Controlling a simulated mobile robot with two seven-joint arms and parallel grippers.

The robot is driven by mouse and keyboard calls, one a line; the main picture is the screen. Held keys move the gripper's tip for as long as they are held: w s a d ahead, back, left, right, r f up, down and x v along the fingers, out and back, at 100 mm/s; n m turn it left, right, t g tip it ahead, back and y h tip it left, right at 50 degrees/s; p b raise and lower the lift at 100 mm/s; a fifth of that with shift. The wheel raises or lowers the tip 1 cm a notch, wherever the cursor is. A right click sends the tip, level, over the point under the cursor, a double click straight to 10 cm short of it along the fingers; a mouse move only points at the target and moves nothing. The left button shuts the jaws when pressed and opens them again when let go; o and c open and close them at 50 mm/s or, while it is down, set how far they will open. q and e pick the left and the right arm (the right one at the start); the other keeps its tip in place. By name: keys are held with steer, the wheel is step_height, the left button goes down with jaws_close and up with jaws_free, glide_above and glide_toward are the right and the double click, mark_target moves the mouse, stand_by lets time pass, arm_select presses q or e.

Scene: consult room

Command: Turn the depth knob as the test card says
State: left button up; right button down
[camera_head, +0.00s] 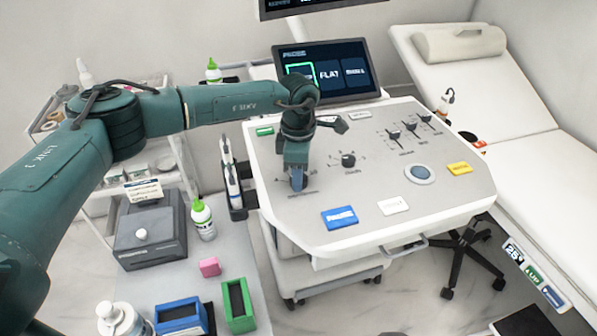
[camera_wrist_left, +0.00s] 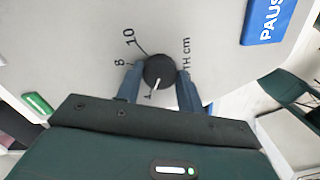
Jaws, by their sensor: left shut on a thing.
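The depth knob (camera_wrist_left: 159,69) is round and black with a pale pointer line in the left wrist view. Around it the panel shows 8, 10 and part of a label ending in "TH cm". The pointer line lies toward the bottom of that view, away from the 10. My left gripper (camera_wrist_left: 158,84) has one blue finger on each side of the knob and is shut on it. In the head view my left gripper (camera_head: 297,183) points down at the console panel's left part and hides the knob. A small printed card (camera_head: 143,190) stands on the grey box, too small to read.
The console panel (camera_head: 420,210) holds another black knob (camera_head: 348,159), sliders, a trackball (camera_head: 420,174) and coloured buttons, including a blue one (camera_head: 340,217). A monitor (camera_head: 330,72) stands behind. Bottles and small boxes stand at the left; a couch (camera_head: 540,150) is at the right.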

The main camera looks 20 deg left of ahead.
arm_select(q)
steer(key=shift+m+b, duration=0.3)
steer(key=shift+m, duration=0.1)
arm_select(e)
steer(key=shift+f, duration=0.2)
arm_select(q)
steer(key=shift+f+m+b, duration=0.15)
steer(key=shift+m+b, duration=0.5)
steer(key=shift+m, duration=0.25)
steer(key=m+b, duration=0.1)
steer(key=m, duration=0.1)
steer(key=shift+m, duration=0.3)
steer(key=shift+m+b, duration=0.7)
steer(key=shift+m, duration=0.3)
steer(key=m+b, duration=0.1)
steer(key=m, duration=0.2)
steer(key=m+b, duration=0.1)
steer(key=m, duration=0.2)
steer(key=shift+m, duration=0.3)
steer(key=shift+m+b, duration=0.3)
steer(key=shift+m, duration=0.5)
arm_select(e)
steer(key=f, duration=0.1)
steer(key=f+m, duration=0.1)
steer(key=f, duration=0.1)
steer(key=shift+w+a+f+y, duration=0.15)
steer(key=shift+a+f+y, duration=0.1)
steer(key=shift+a+y, duration=0.05)
arm_select(q)
steer(key=shift+m, duration=0.3)
